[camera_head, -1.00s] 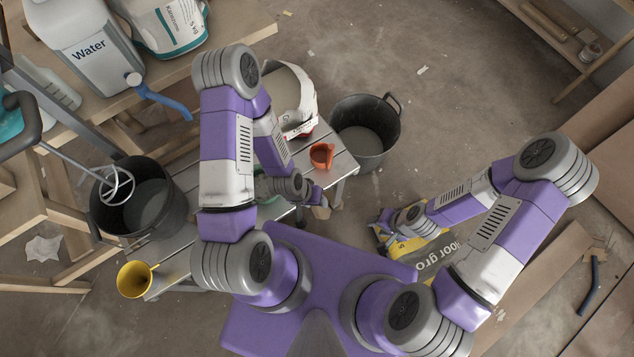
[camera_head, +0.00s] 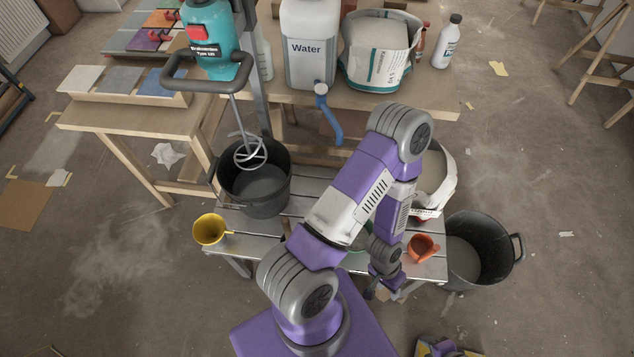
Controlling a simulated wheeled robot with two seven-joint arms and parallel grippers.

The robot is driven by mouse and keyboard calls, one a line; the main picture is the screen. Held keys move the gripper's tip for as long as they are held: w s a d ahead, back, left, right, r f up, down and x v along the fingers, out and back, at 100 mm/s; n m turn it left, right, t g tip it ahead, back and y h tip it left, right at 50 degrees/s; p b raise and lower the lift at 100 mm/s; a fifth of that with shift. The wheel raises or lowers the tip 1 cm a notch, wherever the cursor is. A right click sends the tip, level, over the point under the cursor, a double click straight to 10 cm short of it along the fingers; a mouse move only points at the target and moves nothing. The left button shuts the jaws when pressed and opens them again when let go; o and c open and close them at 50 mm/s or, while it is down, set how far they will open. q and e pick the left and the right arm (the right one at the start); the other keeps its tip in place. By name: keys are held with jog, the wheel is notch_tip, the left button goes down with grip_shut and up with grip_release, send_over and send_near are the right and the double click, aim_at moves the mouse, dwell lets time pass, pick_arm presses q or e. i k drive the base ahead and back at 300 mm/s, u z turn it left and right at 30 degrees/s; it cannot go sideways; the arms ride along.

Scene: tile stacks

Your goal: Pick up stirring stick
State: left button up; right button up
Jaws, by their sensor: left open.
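My left gripper (camera_head: 378,287) is open at the front edge of the low slatted bench (camera_head: 262,243), left of an orange cup (camera_head: 423,248). No stirring stick shows clearly. A small tan piece (camera_head: 397,295) shows just right of the gripper tips, but I cannot tell what it is. My left arm hides part of the bench and most of a green object (camera_head: 361,238).
A black bucket (camera_head: 283,190) stands on the bench under the mixer's whisk (camera_head: 250,153), with a yellow cup (camera_head: 209,230) at the bench's left end. Another black bucket (camera_head: 497,272) stands on the floor at right.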

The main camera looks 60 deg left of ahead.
aim_at(287, 224)
jog(key=z, duration=0.15)
jog(key=k, duration=0.2)
jog(key=u, duration=2.4)
